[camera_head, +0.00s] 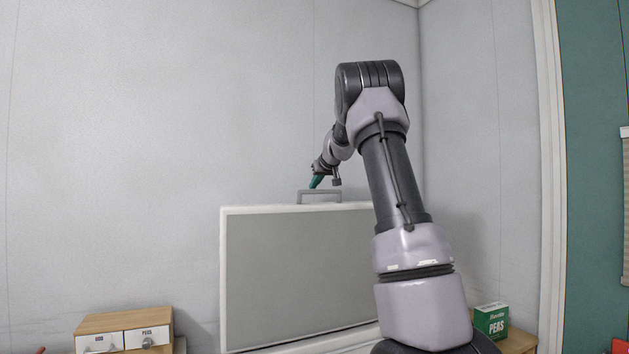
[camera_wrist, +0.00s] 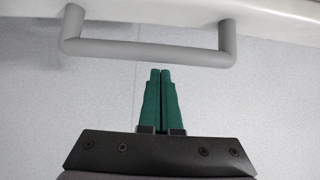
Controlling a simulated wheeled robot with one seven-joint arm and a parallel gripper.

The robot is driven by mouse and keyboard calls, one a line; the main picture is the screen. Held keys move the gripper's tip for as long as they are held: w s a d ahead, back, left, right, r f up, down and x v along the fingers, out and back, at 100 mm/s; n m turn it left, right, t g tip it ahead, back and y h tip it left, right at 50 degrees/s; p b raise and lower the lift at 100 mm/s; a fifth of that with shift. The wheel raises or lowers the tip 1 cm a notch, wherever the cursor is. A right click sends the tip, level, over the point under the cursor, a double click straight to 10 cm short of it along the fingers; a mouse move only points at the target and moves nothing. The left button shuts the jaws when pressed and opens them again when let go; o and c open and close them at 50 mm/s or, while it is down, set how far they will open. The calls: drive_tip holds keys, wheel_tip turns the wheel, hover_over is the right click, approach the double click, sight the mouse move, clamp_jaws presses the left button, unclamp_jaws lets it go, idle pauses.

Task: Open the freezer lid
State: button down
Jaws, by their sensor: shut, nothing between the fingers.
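The freezer lid (camera_head: 295,275) stands raised, nearly upright, its grey inner panel in a white frame facing the head camera. Its grey bar handle (camera_head: 321,192) is at the lid's top edge; in the wrist view the handle (camera_wrist: 150,52) runs across the top, fixed to the white lid edge (camera_wrist: 150,8). My gripper (camera_head: 315,183) is at the handle's left part in the head view. Its green fingers (camera_wrist: 160,72) are shut together and empty, with the tips just short of the handle bar in the wrist view. I cannot tell whether they touch it.
A small wooden drawer box (camera_head: 125,322) with a PEAS label stands at lower left. A green PEAS box (camera_head: 491,320) sits at lower right on a wooden surface (camera_head: 518,342). A pale wall (camera_head: 150,150) is behind the lid.

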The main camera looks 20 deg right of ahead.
drive_tip(key=shift+s+f, duration=0.4)
drive_tip(key=shift+s, duration=0.5)
drive_tip(key=s+f, duration=0.4)
drive_tip(key=s, duration=1.1)
drive_tip(key=shift+s+d, duration=0.25)
drive_tip(key=shift+s, duration=0.1)
